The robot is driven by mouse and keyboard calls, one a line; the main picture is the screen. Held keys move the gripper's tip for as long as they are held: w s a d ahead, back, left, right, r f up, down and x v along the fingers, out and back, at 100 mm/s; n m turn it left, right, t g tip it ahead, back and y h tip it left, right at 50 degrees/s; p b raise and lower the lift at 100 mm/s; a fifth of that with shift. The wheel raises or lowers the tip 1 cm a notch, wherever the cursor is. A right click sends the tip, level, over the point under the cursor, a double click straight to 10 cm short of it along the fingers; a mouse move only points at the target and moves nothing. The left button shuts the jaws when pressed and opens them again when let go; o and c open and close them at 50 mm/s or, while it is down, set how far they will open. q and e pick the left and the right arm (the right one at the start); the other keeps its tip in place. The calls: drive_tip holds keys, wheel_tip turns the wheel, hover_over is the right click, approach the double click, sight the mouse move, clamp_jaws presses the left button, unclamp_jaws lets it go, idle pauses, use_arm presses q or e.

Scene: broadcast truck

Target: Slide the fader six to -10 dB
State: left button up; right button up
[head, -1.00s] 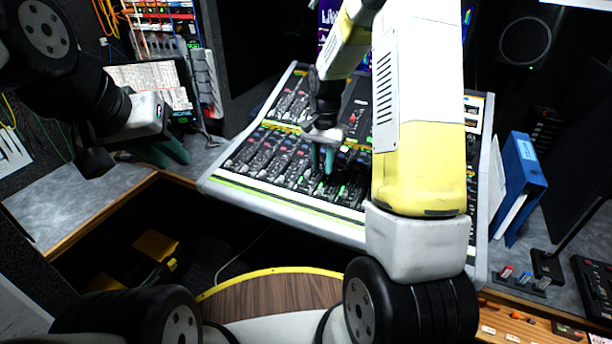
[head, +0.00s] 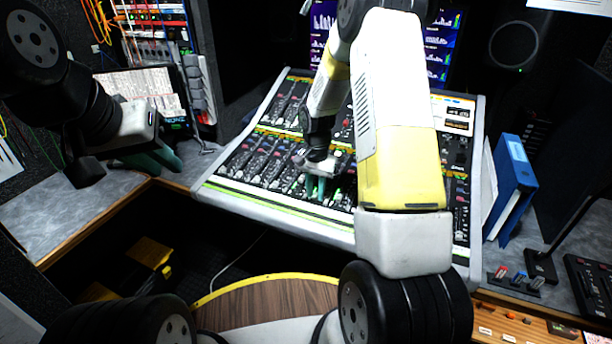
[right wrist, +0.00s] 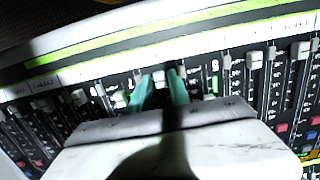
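The mixing console (head: 222,197) with its rows of faders stands in front of me. My right gripper (head: 315,187) points down at the near fader row, its teal fingers apart. In the right wrist view the fingers of the right gripper (right wrist: 160,84) stand on either side of a pale fader cap (right wrist: 159,77) near the console's front strip. I cannot see whether they touch it. The fader's number and scale marks are not readable there. My left gripper (head: 155,158) hangs over the grey desk at the left, its teal fingers seen from the side.
Other fader caps (right wrist: 254,60) stand close to the right gripper. A blue binder (head: 514,185) and a microphone base (head: 541,267) are right of the console. A paper sheet (head: 143,93) and equipment rack are at the left. Screens (head: 440,50) stand behind.

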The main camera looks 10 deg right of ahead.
clamp_jaws()
idle(1.2)
